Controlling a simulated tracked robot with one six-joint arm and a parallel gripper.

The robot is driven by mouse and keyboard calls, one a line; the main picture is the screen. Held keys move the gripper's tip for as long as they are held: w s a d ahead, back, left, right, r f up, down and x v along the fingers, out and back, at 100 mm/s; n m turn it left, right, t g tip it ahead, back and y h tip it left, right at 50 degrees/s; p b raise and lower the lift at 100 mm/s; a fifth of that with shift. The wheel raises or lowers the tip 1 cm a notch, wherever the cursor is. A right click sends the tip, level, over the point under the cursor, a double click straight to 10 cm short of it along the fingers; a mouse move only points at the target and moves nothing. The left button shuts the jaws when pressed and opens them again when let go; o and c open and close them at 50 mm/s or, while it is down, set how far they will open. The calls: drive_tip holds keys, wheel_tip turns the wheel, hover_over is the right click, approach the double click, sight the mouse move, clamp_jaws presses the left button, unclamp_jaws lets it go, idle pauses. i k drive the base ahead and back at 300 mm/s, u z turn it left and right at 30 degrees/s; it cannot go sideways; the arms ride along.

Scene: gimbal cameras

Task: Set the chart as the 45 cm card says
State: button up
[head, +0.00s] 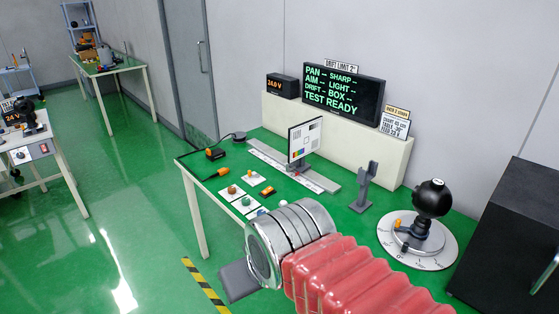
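The chart (304,140) is an upright white panel with dark and coloured patches. It stands on a long pale rail (266,157) with a printed scale; the markings are too small to read. The card (395,125) leans on the white ledge right of the display and appears to read chart 45 cm, table -20°, feed 24 V. My arm, with red bellows and a silver wrist, enters from the lower right. Of my gripper (238,282), only a grey piece shows beyond the wrist, in front of the bench and apart from the chart. Its fingers are mostly hidden.
A display (343,93) reads TEST READY. A black ball camera (432,198) stands on a round dial (445,252) at right. A grey forked stand (364,188) is right of the rail. Small cards with knobs (232,190) and orange connectors (216,154) lie at the bench's left.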

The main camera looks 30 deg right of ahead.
sight(304, 139)
drive_tip(key=i, duration=1.35)
drive_tip(key=u, duration=1.15)
